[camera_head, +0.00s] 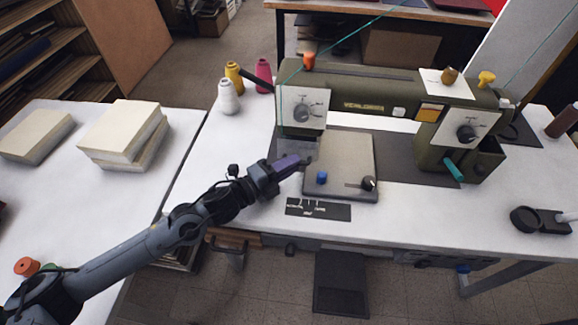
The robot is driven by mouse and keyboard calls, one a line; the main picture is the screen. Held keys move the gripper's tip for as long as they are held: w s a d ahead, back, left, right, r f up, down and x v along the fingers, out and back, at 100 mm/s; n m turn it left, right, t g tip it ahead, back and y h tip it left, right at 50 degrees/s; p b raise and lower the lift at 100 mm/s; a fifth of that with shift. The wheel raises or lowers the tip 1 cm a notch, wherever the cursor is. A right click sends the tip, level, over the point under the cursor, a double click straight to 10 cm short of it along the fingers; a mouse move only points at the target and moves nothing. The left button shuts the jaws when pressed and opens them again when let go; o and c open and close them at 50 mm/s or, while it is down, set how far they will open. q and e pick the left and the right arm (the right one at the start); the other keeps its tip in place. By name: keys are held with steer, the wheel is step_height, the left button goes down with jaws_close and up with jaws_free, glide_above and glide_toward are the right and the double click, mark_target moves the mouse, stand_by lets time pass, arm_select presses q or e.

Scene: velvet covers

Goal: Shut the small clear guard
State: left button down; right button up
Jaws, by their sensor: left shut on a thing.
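The small clear guard (288,148) is a see-through pane below the left head of the green sewing machine (365,102), just left of the grey machine plate (345,155). My left gripper (301,161) reaches in from the lower left, with its purple-grey fingers at the guard's lower edge. It is shut on the guard; the fingertips are small, and the exact grip point is hard to make out. The guard's exact angle is also hard to tell. My right gripper is not in view.
White (229,97), yellow (234,75) and pink (264,74) thread cones stand left of the machine. A dark card (318,210) lies in front of the plate. Stacked books (122,135) lie on the left table.

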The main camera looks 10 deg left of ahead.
arm_select(q)
steer(key=c, duration=1.2)
jaws_free()
steer(key=shift+s+a, duration=0.3)
steer(key=shift+a, duration=0.05)
steer(key=p+v, duration=0.3)
steer(key=v, duration=0.7)
steer(key=shift+d+r, duration=0.1)
